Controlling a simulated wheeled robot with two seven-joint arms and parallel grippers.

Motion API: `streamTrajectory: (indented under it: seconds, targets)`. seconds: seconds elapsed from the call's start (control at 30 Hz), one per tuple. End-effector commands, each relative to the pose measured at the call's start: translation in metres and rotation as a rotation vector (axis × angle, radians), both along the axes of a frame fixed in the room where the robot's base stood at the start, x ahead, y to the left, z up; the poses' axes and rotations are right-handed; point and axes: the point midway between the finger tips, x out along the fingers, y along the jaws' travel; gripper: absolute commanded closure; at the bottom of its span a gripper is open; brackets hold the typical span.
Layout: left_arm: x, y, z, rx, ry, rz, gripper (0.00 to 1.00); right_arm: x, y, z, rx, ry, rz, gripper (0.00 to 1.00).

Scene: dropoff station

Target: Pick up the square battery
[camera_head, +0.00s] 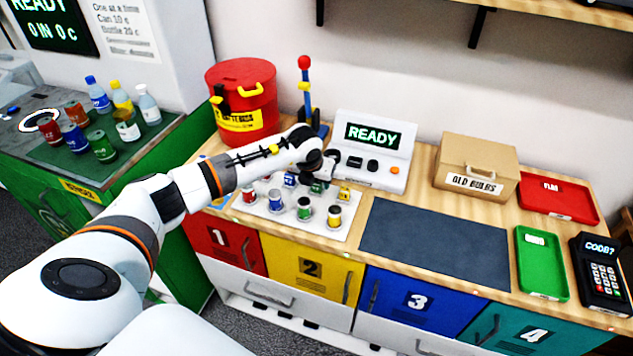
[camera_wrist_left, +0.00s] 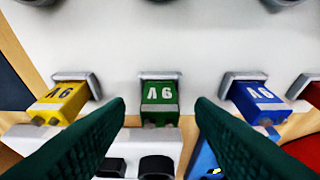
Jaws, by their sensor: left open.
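Square batteries stand in a row along the far side of a white board (camera_head: 318,228). In the left wrist view a green one (camera_wrist_left: 160,94) sits in a grey holder in the middle. A yellow one (camera_wrist_left: 62,102) is to its left. A blue one (camera_wrist_left: 255,102) is to its right, with a red one (camera_wrist_left: 313,93) partly cut off at the edge. My left gripper (camera_head: 318,181) is over this row. Its dark green fingers are open in the left wrist view (camera_wrist_left: 160,112), one on each side of the green battery; I see no contact. My right gripper is not in view.
Round cells (camera_head: 304,208) stand in front on the board. A white READY device (camera_head: 376,150) is close behind. A red bin (camera_head: 243,95) and a blue post with a red ball (camera_head: 305,85) stand left behind my arm. A dark mat (camera_head: 435,240) to the right is empty.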

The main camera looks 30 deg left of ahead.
Motion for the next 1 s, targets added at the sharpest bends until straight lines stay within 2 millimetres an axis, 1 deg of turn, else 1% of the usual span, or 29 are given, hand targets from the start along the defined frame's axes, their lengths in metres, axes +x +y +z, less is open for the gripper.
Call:
streamTrajectory:
  seconds: [0.1,0.27,0.3,0.37,0.4,0.57,0.6,0.87,0.97,1.0]
  targets:
    - [0.002,0.000,-0.005,0.001,0.000,0.000,0.51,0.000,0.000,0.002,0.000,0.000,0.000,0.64]
    - [0.002,0.000,-0.005,0.000,-0.001,0.000,0.51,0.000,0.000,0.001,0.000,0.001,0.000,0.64]
    - [0.002,0.000,-0.005,0.000,-0.001,0.000,0.54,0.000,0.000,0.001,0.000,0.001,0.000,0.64]
    - [0.002,0.000,-0.005,0.000,-0.001,0.000,0.64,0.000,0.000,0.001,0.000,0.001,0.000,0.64]
    - [0.002,0.000,-0.005,0.000,-0.001,0.000,0.70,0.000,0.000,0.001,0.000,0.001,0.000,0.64]
    - [0.002,0.000,-0.005,0.000,-0.001,0.000,0.96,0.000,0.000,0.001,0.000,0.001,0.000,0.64]
    - [0.002,0.000,-0.005,0.000,-0.001,0.000,0.98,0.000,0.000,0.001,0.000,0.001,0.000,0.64]
    - [0.003,0.001,-0.002,0.000,-0.002,0.000,0.99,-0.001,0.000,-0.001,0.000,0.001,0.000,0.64]
    - [0.003,0.001,0.010,0.001,-0.006,0.000,0.99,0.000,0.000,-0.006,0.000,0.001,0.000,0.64]
    - [0.003,0.001,0.017,0.001,-0.008,0.000,0.99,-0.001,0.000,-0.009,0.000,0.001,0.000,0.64]
